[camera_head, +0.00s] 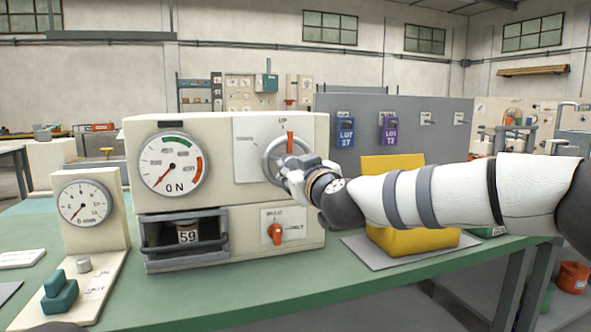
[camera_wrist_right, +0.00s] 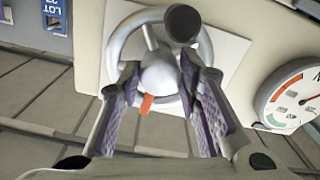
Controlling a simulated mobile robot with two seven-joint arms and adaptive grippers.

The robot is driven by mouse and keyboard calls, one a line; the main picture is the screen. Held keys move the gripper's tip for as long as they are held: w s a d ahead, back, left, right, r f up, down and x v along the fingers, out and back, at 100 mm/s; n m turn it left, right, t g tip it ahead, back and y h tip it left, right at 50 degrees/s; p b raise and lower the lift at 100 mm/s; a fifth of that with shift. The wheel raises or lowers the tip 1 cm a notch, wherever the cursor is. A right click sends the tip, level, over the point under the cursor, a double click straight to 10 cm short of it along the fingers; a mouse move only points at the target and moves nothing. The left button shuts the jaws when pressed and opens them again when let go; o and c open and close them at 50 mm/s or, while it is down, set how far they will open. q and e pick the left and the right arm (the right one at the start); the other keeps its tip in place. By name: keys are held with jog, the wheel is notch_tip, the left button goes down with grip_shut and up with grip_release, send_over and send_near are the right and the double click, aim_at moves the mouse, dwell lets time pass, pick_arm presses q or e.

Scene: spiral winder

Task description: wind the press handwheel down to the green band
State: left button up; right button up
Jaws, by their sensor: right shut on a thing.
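The press (camera_head: 222,135) is a cream box on the green table. Its silver handwheel (camera_head: 272,160) is on the right of the front face, with a red-orange pointer (camera_head: 290,143) at its top. The round gauge (camera_head: 170,163) has a green band at the top and a red band at the right; its red needle points to the lower left. My right gripper (camera_head: 289,172) is at the handwheel. In the right wrist view its fingers (camera_wrist_right: 165,100) are shut around the wheel's silver hub (camera_wrist_right: 166,75), and a dark knob stands on the rim. My left gripper is not in view.
An open drawer-like bay with a block marked 59 (camera_head: 188,235) is below the gauge. A red selector switch (camera_head: 275,233) is beside it. A smaller dial stand (camera_head: 85,205) is at left. A yellow block (camera_head: 410,240) stands below my right arm. Blue and purple tags hang on a grey panel (camera_head: 425,140).

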jog(key=m, duration=0.4)
jog(key=shift+m, duration=0.3)
jog(key=m, duration=0.4)
jog(key=shift+a+m, duration=0.15)
jog(key=shift+m, duration=0.15)
jog(key=m, duration=0.4)
jog(key=shift+m, duration=0.3)
jog(key=m, duration=0.4)
jog(key=shift+s+a, duration=0.1)
jog(key=m+b, duration=0.1)
jog(key=m, duration=0.7)
jog(key=shift+r+m+b, duration=0.1)
jog(key=shift+m+b, duration=0.2)
jog(key=shift+b, duration=0.05)
jog(key=m+b, duration=0.1)
jog(key=m, duration=0.4)
jog(key=shift+r, duration=0.1)
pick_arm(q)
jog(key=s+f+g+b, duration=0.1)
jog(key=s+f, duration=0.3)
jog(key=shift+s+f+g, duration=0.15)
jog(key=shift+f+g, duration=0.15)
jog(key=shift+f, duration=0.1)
pick_arm(e)
jog(key=shift+r+m, duration=0.2)
jog(key=shift+m, duration=1.7)
jog(key=shift+r, duration=0.1)
